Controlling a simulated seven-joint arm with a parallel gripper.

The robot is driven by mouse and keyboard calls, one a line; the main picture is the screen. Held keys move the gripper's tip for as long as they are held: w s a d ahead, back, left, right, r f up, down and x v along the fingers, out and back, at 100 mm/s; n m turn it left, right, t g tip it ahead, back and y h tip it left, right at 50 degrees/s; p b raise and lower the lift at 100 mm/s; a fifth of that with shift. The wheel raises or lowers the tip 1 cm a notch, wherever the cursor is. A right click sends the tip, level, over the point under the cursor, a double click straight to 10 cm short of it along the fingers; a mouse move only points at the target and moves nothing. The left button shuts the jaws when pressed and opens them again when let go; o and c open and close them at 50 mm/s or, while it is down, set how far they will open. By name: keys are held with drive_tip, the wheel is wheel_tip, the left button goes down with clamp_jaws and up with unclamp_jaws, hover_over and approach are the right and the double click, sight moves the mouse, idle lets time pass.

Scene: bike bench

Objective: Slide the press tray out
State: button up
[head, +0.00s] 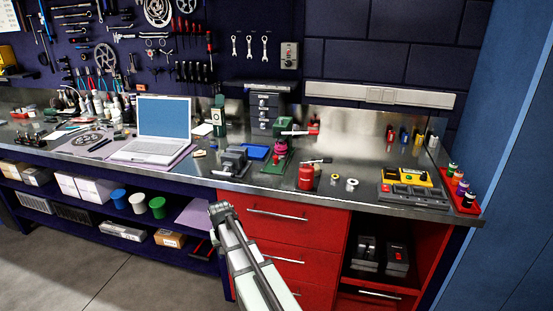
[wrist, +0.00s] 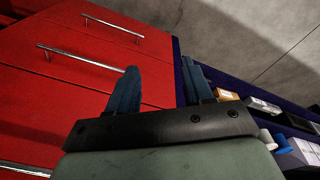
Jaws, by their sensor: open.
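A green press (head: 280,150) with a red-tipped lever stands on the metal bench, right of the middle in the head view. I cannot tell whether this is the press tray. My gripper (head: 222,208) is below the bench's front edge, beside the upper left of the red drawers, apart from the press. In the wrist view my gripper (wrist: 160,84) has its two dark fingers spread with nothing visible between them. The press is not in the wrist view.
Red drawers (head: 290,235) with bar handles, also in the wrist view (wrist: 70,90), are close to my gripper. A laptop (head: 163,130) stands left.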

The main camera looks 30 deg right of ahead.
drive_tip(key=w+d+r+t, duration=0.2)
drive_tip(key=w+r, duration=0.4)
drive_tip(key=r, duration=0.7)
wheel_tip(320, 180, up, 23)
drive_tip(key=n+t, duration=0.1)
drive_tip(key=n, duration=0.1)
hover_over(276, 156)
drive_tip(key=s, duration=0.6)
drive_tip(key=shift+t+y, duration=0.3)
drive_tip(key=shift+y, duration=0.1)
drive_tip(key=x, duration=1.3)
drive_tip(key=shift+a+f, duration=0.1)
drive_tip(key=shift+f, duration=0.05)
drive_tip(key=shift+c, duration=0.3)
clamp_jaws()
